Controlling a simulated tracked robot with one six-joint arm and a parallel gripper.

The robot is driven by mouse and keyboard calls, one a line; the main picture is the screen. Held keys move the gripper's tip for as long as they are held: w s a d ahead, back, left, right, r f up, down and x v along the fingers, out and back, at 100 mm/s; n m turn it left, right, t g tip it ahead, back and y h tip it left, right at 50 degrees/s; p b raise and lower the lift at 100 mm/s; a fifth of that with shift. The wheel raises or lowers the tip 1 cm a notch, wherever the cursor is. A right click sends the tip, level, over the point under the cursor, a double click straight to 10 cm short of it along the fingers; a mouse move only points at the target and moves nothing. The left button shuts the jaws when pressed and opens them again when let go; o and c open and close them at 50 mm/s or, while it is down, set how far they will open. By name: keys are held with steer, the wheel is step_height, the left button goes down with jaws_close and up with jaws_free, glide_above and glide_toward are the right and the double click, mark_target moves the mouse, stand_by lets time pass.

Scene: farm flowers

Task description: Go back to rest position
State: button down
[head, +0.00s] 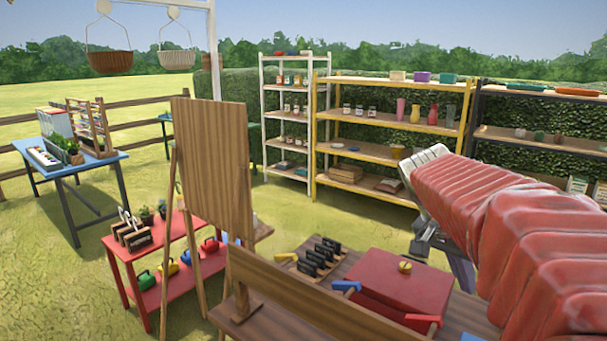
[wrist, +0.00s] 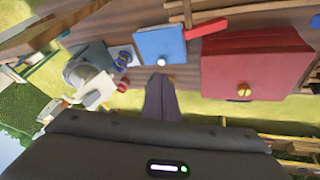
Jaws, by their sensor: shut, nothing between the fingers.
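My gripper (wrist: 161,82) shows in the wrist view as two grey-purple fingers, closed together with nothing between them. They point at the wooden bench, with the blue box (wrist: 158,45) just beyond their tips and the red box (wrist: 255,70) to the right. In the head view my gripper (head: 463,272) is partly hidden by my red-sleeved arm. There it hangs at the right of the red box (head: 400,283), which has a gold knob on its closed lid. No touch between the fingers and either box can be made out.
A wooden bench (head: 262,322) stands in front, with several black-handled tools (head: 318,257) and a wooden board (head: 212,165) at its left. Shelves with pots (head: 390,150) stand behind. A red table (head: 150,240) and a blue table (head: 70,168) are at the left. Grass is open between them.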

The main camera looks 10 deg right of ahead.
steer(key=s+a+f+n+t+y, duration=0.2)
steer(key=s+a+n, duration=0.1)
steer(key=a, duration=0.6)
steer(key=s+a+f+n+t+y, duration=0.1)
steer(key=s+a+f+n+t, duration=0.1)
steer(key=a+n, duration=0.4)
steer(key=s+a+f+n+t+y, duration=0.2)
steer(key=s+a+f+n, duration=0.2)
steer(key=a, duration=0.7)
steer(key=shift+a+n+y, duration=0.3)
steer(key=shift+a+n, duration=0.1)
steer(key=shift+n, duration=0.2)
steer(key=shift+d, duration=0.15)
